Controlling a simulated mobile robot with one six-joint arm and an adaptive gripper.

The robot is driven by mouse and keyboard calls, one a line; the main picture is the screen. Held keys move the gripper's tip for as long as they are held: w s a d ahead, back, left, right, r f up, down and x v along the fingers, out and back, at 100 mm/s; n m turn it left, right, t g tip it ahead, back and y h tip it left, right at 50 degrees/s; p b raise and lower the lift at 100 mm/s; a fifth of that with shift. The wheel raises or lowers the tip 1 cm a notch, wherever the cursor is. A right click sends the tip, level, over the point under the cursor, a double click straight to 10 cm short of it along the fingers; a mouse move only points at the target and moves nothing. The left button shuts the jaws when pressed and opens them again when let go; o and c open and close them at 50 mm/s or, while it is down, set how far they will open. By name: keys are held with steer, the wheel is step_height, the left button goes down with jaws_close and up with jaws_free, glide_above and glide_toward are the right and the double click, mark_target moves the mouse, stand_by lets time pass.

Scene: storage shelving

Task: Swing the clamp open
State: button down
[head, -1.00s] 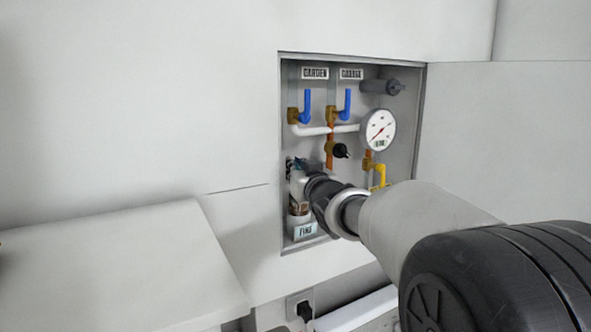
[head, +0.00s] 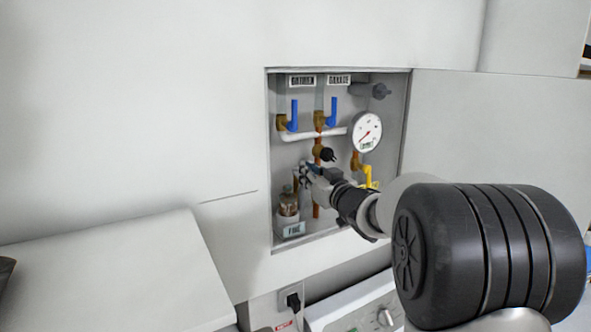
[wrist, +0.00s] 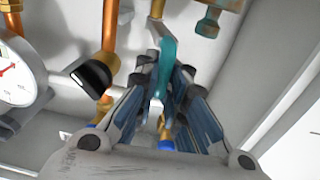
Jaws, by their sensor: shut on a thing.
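The clamp (wrist: 164,65) shows in the wrist view as a teal and pale metal piece running between my fingers. My gripper (wrist: 163,95) is shut on it, with a finger on each side. In the head view my gripper (head: 308,173) is inside the wall recess, right of and above a glass-bowled filter (head: 288,204). My fingers hide most of the clamp there, so I cannot tell how far it is swung.
The recess (head: 272,160) holds a pressure gauge (head: 366,132), two blue valve levers (head: 294,114), a black knob (head: 328,155) and a yellow lever (head: 368,178). A power plug (head: 293,302) sits below. A white surface (head: 110,265) juts out at left.

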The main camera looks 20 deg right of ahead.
steer(key=shift+w+d+f+p, duration=0.15)
steer(key=shift+d+p, duration=0.3)
steer(key=shift+d, duration=0.9)
steer(key=c, duration=2.2)
jaws_free()
steer(key=o, duration=0.4)
steer(key=shift+s+d, duration=0.15)
steer(key=shift+s, duration=0.1)
steer(key=shift+o, duration=0.7)
steer(key=shift+w, duration=0.15)
steer(key=s+d, duration=0.1)
steer(key=s, duration=1.1)
